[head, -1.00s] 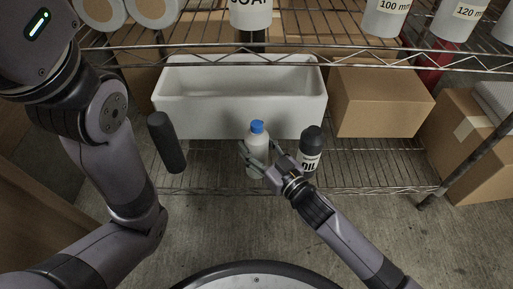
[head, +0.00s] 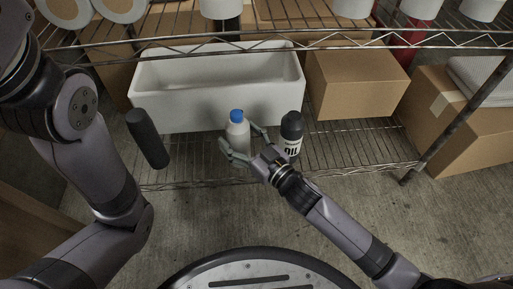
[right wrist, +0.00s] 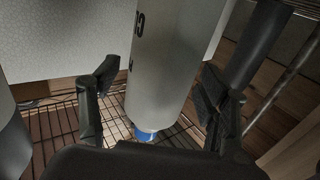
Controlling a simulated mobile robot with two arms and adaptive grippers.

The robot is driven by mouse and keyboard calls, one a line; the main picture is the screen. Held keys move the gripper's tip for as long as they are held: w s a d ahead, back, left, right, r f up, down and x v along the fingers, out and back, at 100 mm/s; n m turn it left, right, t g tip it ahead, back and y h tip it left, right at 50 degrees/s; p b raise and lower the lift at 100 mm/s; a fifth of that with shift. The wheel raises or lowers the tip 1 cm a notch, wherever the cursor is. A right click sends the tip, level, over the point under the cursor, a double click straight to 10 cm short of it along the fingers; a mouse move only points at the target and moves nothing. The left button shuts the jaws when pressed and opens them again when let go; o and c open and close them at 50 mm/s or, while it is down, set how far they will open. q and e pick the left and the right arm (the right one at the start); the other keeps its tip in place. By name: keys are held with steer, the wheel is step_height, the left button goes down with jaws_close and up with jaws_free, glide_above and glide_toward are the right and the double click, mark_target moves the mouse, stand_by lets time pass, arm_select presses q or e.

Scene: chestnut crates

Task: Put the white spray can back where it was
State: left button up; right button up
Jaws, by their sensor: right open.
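The white spray can (head: 238,134) with a blue cap stands upright on the lower wire shelf, in front of the white bin. In the right wrist view the can (right wrist: 165,65) appears upside down, its blue cap low in the picture and part of its black lettering showing. My right gripper (head: 240,138) is open, with one finger on each side of the can. In the right wrist view gaps show between the can and both fingers of the gripper (right wrist: 158,78). My left arm is at the left of the head view, but its gripper is out of view.
A dark cylinder (head: 147,138) stands to the left. The white bin (head: 185,108) and a cardboard box (head: 350,88) are behind. The upper wire shelf (head: 270,48) hangs above.

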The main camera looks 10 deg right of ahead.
steer(key=p+v, duration=0.4)
steer(key=v, duration=0.7)
steer(key=shift+p, duration=0.4)
steer(key=shift+r, duration=0.1)
steer(key=shift+r, duration=0.1)
